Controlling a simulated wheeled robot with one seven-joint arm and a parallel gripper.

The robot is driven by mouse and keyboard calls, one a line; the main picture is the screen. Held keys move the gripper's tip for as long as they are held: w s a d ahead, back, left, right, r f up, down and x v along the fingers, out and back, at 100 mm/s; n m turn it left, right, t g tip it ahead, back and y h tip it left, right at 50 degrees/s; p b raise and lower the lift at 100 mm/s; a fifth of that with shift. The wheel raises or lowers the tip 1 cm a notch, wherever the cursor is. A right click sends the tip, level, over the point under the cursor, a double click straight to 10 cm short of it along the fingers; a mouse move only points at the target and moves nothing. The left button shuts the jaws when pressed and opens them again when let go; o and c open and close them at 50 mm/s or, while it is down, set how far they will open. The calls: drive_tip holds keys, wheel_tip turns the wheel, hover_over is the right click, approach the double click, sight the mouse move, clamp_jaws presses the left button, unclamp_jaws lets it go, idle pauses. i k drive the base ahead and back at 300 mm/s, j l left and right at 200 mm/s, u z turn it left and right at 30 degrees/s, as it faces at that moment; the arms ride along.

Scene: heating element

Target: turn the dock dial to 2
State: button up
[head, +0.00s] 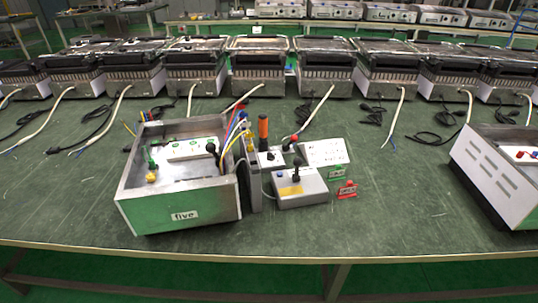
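A small grey box (300,190) with a yellow label stands on the green table, right of a steel case. A black knob or lever (296,168) sticks up from its top. Behind it is a second small light box (272,160) with a dark knob (274,156) on it. I cannot tell which of these is the dock dial; no dial number is readable at this size. My gripper is not in view.
The open steel case (180,212) marked "five" stands at left with coloured wires. An orange-handled tool (263,130) stands upright behind the boxes. Green (337,172) and red (347,190) small pieces lie at right. Another case (500,175) stands far right; the front table is clear.

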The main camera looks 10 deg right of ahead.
sight(271, 156)
drive_tip(key=i+j, duration=0.15)
drive_tip(key=j, duration=0.25)
drive_tip(key=i+j, duration=0.1)
drive_tip(key=j, duration=0.25)
drive_tip(key=i+j, duration=0.15)
drive_tip(key=j, duration=0.25)
drive_tip(key=i+j, duration=0.15)
drive_tip(key=j, duration=0.2)
